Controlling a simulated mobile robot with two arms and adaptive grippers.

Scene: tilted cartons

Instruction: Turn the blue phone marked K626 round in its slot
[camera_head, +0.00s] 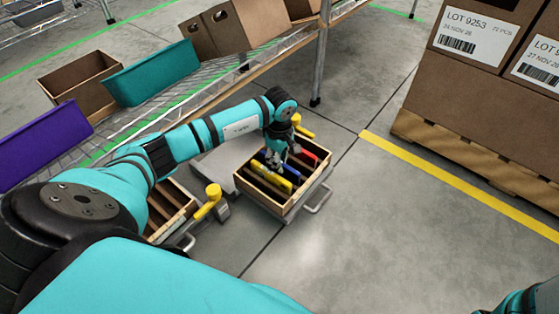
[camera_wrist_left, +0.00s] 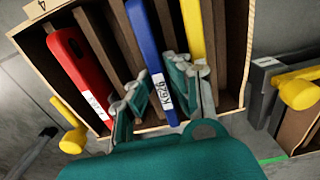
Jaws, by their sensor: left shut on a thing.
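The blue phone (camera_wrist_left: 146,38) stands in a slot of a wooden crate (camera_wrist_left: 235,50); its white label reads K626. My left gripper (camera_wrist_left: 160,92) has its fingers on both sides of the phone near the label and is shut on it. In the head view the left gripper (camera_head: 280,160) reaches down into the crate (camera_head: 287,205). The phone's lower part is hidden in the slot. My right gripper is not in view.
A red phone (camera_wrist_left: 78,68) and a yellow phone (camera_wrist_left: 194,30) stand in slots either side, separated by brown dividers. Yellow knobs (camera_wrist_left: 72,140) sit outside the crate. A shelf with a purple bin (camera_head: 40,145) and teal bin (camera_head: 152,75) is behind my left arm.

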